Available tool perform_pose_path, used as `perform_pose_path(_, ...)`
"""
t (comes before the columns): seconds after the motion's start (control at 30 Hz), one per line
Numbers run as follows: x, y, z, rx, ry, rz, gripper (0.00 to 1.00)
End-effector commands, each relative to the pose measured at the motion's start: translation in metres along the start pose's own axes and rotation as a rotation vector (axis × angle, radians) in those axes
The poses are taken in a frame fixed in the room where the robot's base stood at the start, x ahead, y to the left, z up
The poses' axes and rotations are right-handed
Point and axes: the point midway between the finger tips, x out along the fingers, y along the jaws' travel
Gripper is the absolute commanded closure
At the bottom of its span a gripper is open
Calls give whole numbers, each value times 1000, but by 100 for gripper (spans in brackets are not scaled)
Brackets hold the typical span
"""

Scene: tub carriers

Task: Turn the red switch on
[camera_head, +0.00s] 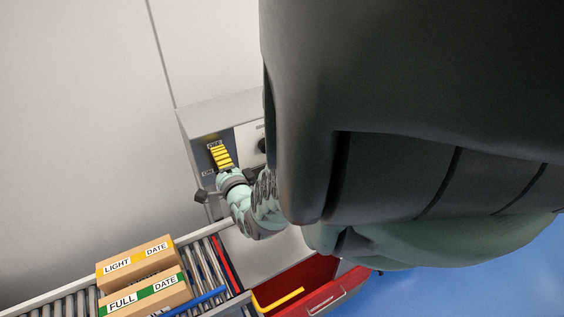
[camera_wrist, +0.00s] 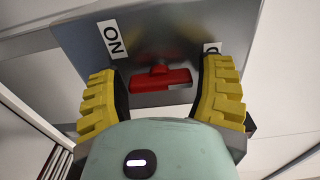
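The red switch (camera_wrist: 160,80) shows in the wrist view as a short red bar on a grey panel (camera_wrist: 150,45). A white label (camera_wrist: 112,38) is to its left, with letters reading like a turned "ON". Another label (camera_wrist: 211,48) is mostly hidden behind the right finger. My gripper (camera_wrist: 162,72) is open, its yellow fingers on either side of the switch. I cannot tell whether they touch it. In the head view, my gripper (camera_head: 221,157) is at the panel of a grey box (camera_head: 204,130), under an "OFF" label, and hides the switch.
A roller conveyor (camera_head: 205,258) runs at the lower left with "LIGHT DATE" (camera_head: 133,262) and "FULL DATE" (camera_head: 145,297) boxes. A red open drawer (camera_head: 322,292) is below. A dark knob (camera_head: 262,146) is right of the switch panel. My arm blocks the right side.

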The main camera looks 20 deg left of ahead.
Motion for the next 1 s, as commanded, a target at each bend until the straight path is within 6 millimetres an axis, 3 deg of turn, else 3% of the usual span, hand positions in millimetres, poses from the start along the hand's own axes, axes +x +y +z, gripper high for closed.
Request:
perform_pose_path(0.03,0,0,1,0,-1,0,39)
perform_pose_path(0.43,0,0,0,0,-1,-1,78)
perform_pose_path(0.73,0,0,0,-42,0,-1,79)
perform_pose_path(1.0,0,0,-1,-209,1,-1,79)
